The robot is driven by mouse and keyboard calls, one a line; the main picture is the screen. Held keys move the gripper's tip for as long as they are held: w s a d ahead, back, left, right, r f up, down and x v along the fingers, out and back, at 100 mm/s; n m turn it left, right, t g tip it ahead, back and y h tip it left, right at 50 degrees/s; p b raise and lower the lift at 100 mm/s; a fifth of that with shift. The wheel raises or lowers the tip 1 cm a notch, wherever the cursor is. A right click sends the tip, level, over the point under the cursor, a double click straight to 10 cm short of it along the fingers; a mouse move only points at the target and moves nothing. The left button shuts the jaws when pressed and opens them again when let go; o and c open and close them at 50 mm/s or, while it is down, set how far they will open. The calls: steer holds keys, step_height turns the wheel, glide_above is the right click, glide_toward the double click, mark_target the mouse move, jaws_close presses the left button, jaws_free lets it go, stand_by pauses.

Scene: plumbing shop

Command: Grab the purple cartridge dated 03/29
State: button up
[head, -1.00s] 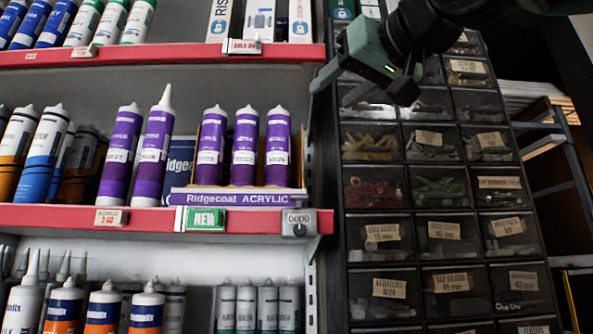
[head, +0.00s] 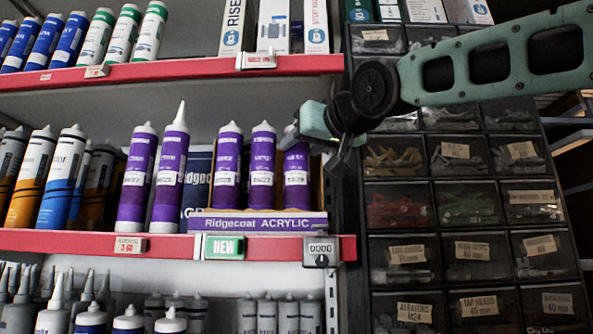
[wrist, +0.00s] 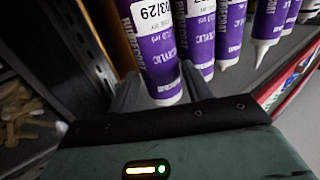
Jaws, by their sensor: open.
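The purple cartridge with 03/29 on its white label (wrist: 152,40) stands in the wrist view, appearing upside down, with its end between my two fingers. In the head view it appears to be the right one (head: 296,182) of three purple cartridges in the display box, its top partly hidden by my gripper (head: 318,148). My gripper is open; its fingers (wrist: 160,88) reach to either side of the cartridge in the wrist view. I cannot tell whether they touch it. The label is too small to read in the head view.
A neighbouring purple cartridge (wrist: 200,35) is close beside the right finger. A drawer cabinet (head: 450,215) is just right of the shelf. The red-edged upper shelf (head: 180,65) is above.

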steer(key=shift+x, duration=0.9)
steer(key=shift+c, duration=0.3)
jaws_close()
steer(key=shift+r, duration=0.1)
steer(key=shift+s+r, duration=0.1)
